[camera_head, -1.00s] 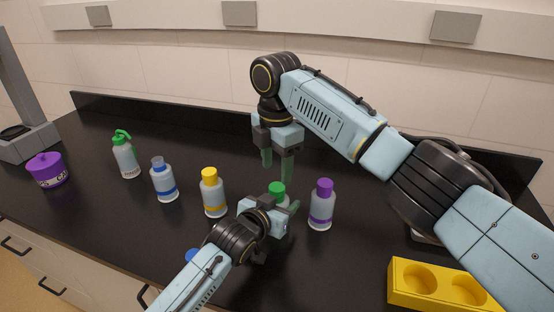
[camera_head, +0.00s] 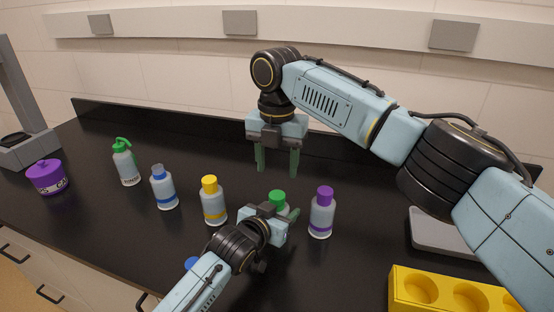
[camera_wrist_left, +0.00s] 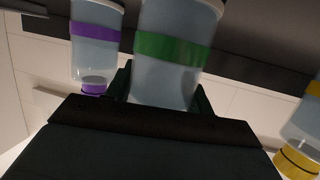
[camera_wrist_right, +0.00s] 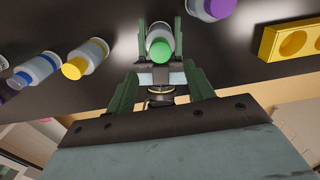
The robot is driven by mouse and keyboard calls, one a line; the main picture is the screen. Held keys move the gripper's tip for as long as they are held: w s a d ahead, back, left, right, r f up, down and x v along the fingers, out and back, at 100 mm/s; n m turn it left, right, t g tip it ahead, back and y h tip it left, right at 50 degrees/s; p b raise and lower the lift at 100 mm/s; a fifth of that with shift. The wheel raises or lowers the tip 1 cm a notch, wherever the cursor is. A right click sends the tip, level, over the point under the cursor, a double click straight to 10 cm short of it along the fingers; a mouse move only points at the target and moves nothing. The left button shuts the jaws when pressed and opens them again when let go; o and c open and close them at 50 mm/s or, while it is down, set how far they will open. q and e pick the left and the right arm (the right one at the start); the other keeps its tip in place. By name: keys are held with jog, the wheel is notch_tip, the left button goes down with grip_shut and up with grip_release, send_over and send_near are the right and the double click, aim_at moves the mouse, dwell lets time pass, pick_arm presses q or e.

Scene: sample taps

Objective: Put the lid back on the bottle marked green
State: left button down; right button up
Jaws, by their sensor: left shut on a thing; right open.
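The bottle with a green band (camera_wrist_left: 170,48) is between the fingers of my left gripper (camera_head: 287,214), which is shut on it. Its green lid (camera_head: 277,197) sits on its top, and the right wrist view also shows the lid (camera_wrist_right: 160,50). In the head view the arm hides much of the bottle's body. I cannot tell whether the lid is fully seated. My right gripper (camera_head: 277,165) is open and empty, above and apart from the lid, fingers pointing down.
A purple-capped bottle (camera_head: 321,215) stands close right of the green one. A yellow-capped bottle (camera_head: 213,205), a blue-banded bottle (camera_head: 164,190) and a green spray bottle (camera_head: 125,165) stand left. A blue object (camera_head: 191,263) is partly hidden by my left arm. A yellow holder (camera_head: 440,280) is front right.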

aim_at(277, 195)
notch_tip(277, 195, down, 8)
jog(key=shift+r, duration=0.25)
jog(key=shift+c, duration=0.3)
jog(key=c, duration=0.9)
jog(key=m, duration=0.5)
jog(key=shift+m, duration=0.3)
jog(key=shift+c, duration=0.2)
jog(key=m, duration=0.4)
jog(key=o, duration=1.1)
